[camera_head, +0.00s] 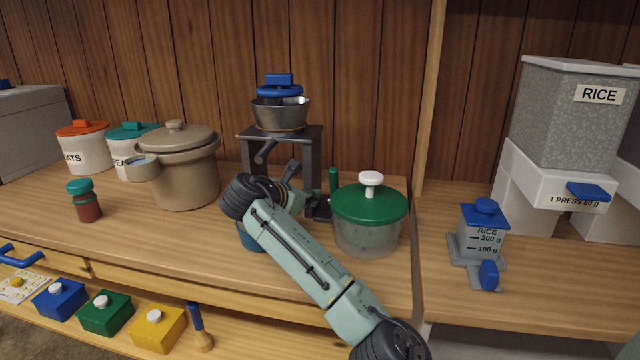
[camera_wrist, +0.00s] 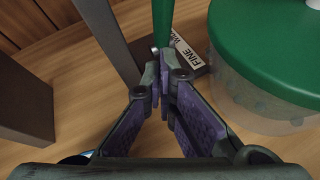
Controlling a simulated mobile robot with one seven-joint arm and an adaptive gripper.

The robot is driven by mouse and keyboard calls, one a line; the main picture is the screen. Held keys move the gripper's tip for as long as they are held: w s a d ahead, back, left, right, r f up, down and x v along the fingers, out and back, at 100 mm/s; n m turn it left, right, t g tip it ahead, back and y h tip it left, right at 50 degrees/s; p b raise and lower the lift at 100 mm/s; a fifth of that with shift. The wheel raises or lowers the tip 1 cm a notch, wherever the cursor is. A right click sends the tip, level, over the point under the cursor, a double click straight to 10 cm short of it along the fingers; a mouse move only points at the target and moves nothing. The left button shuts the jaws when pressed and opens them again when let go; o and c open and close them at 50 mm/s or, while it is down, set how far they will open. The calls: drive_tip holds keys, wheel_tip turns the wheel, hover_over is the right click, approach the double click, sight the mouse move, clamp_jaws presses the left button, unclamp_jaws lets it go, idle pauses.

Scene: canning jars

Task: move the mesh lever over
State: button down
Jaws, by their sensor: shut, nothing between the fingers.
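The mesh lever is an upright green handle (camera_head: 334,181) beside the dark mill stand (camera_head: 283,135). In the head view my wrist hides part of the stand and the lever's base.
A clear tub with a green lid (camera_head: 368,203) stands close to the right of the lever. A metal bowl (camera_head: 281,113) with a blue knob tops the stand. A brown pot (camera_head: 184,170) stands left. A blue container (camera_head: 249,238) is partly hidden behind my arm.

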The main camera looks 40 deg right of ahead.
sight(331, 187)
drive_tip(key=shift+w+d+r+p, duration=0.1)
drive_tip(key=shift+d+r+p, duration=0.15)
drive_tip(key=shift+d, duration=0.35)
drive_tip(key=shift+w+d+r+p, duration=0.15)
drive_tip(key=shift+d+r, duration=0.05)
drive_tip(key=shift+d, duration=0.45)
drive_tip(key=shift+w+d+r+p, duration=0.1)
drive_tip(key=shift+d+r+p, duration=0.15)
drive_tip(key=shift+d, duration=0.35)
drive_tip(key=w+d+r+p, duration=0.1)
drive_tip(key=d+r+p, duration=0.1)
drive_tip(key=shift+w+p, duration=0.35)
drive_tip(key=shift+p, duration=0.05)
drive_tip(key=shift+a, duration=0.1)
